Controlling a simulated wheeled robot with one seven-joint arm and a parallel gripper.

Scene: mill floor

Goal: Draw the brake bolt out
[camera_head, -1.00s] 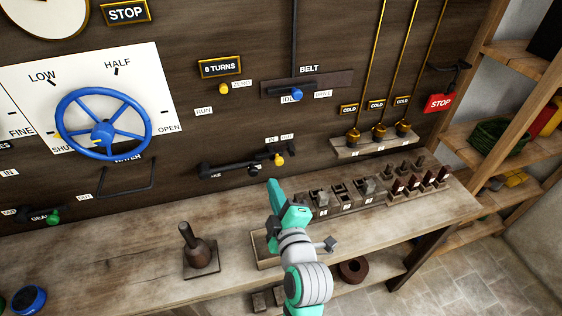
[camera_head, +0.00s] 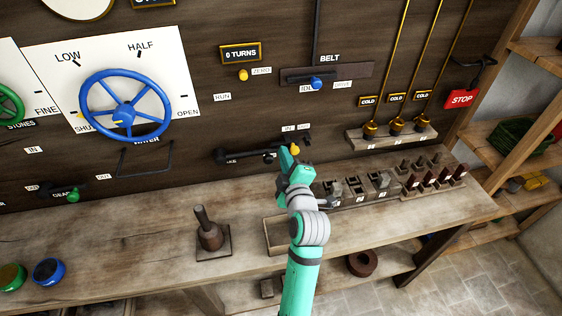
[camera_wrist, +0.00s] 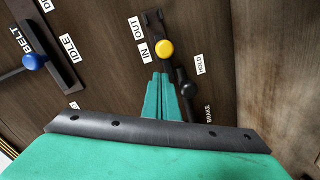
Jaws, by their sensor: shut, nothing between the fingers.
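The brake bolt's yellow knob (camera_head: 295,150) sits on the dark wall panel under the small IN and OUT labels. In the wrist view the yellow knob (camera_wrist: 165,49) is beside the IN label. My gripper (camera_head: 285,152) is at the knob, just left of it in the head view. In the wrist view my gripper's fingers (camera_wrist: 160,76) are together and empty, with their tips just short of the knob. I cannot tell whether they touch it. The black brake lever (camera_head: 245,155) lies left of the bolt; its black knob (camera_wrist: 187,88) is close beside my fingers in the wrist view.
The belt lever with its blue knob (camera_head: 316,83) is above. A blue wheel (camera_head: 125,108) is at left. The bench (camera_head: 130,225) below carries an open tray (camera_head: 270,236), a bottle-shaped tool (camera_head: 208,232) and rows of small blocks (camera_head: 357,188).

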